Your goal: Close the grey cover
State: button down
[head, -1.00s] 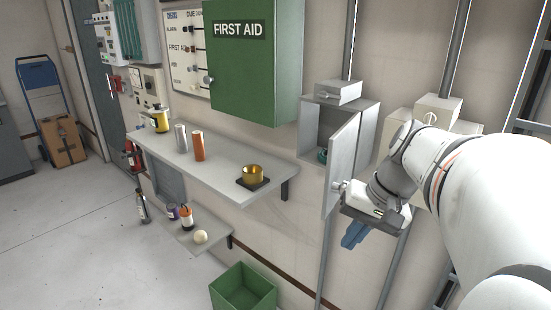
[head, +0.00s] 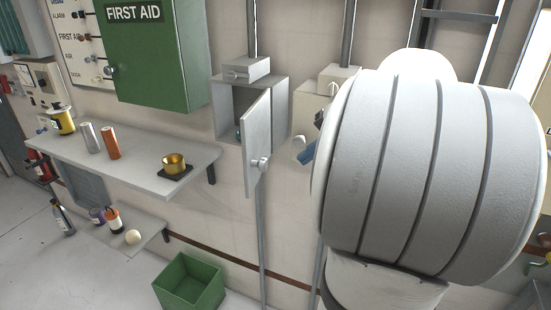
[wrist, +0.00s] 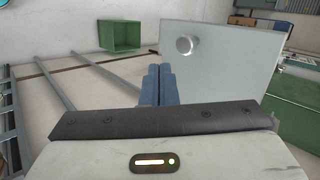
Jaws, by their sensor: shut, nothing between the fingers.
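The grey cover (head: 257,140) is the door of a grey wall box (head: 280,100). It stands swung out from the wall, and part of the box's dark inside shows to its left. A round knob (head: 260,164) sits on its right-hand face. My gripper's blue fingers (head: 307,152) show to the right of the cover, apart from it, with the rest hidden behind my arm. In the wrist view, my gripper (wrist: 160,70) is shut and empty. There the cover (wrist: 235,65) fills the upper right, with its knob (wrist: 186,45) facing me.
A shelf (head: 130,165) on the left bears cans and a brass cup (head: 174,164). The green first-aid cabinet (head: 155,60) hangs above it. A green crate (head: 190,282) stands on the floor. Vertical conduits (head: 262,240) run along the wall below the box.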

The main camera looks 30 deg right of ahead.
jog(key=w+a+f+p, duration=0.1)
jog(key=w+a+f, duration=0.1)
jog(key=w+a, duration=0.2)
jog(key=shift+a+f, duration=0.15)
jog(key=shift+a, duration=0.3)
